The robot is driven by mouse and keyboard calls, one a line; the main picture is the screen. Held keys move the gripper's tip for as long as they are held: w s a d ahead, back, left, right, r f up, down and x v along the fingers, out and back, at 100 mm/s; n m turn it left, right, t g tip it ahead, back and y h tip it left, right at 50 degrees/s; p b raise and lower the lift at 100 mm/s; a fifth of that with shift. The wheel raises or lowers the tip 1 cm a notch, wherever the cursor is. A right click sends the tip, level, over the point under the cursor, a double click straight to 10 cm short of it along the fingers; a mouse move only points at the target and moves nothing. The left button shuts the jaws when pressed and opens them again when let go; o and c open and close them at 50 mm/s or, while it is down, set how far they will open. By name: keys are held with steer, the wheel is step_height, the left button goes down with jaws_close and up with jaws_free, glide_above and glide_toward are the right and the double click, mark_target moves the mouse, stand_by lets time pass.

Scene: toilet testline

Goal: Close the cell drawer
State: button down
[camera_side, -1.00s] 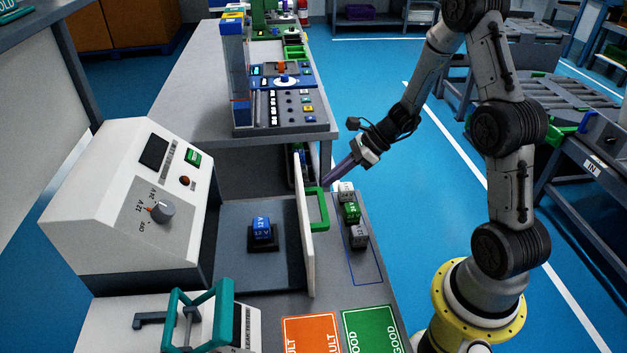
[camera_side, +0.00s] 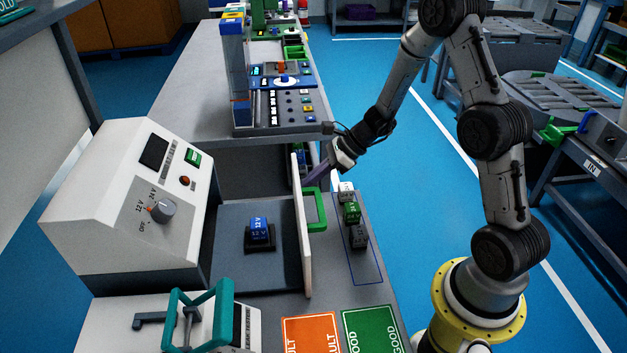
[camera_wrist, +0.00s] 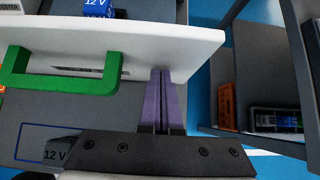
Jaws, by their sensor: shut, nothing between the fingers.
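The cell drawer stands open beside the white test unit. Its dark tray (camera_side: 225,270) holds a blue 12 V cell (camera_side: 259,229) in a black seat. The drawer's white front panel (camera_side: 307,275) carries a green handle (camera_side: 321,212); the panel (camera_wrist: 170,35) and handle (camera_wrist: 60,88) also show in the wrist view. My gripper (camera_side: 307,182) is shut and empty, with purple fingers at the far end of the panel. In the wrist view its fingertips (camera_wrist: 161,70) meet the panel's outer face, right of the handle, apparently touching it.
The white test unit (camera_side: 110,205) with a dial stands left of the drawer. Several cells (camera_side: 351,213) stand in a row right of the handle. Orange (camera_side: 310,335) and green (camera_side: 375,330) mats lie in front. A teal clamp (camera_side: 200,310) stands front left.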

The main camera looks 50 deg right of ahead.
steer(key=w+a, duration=1.3)
steer(key=shift+w+a, duration=0.2)
steer(key=shift+a, duration=0.05)
steer(key=shift+a, duration=0.1)
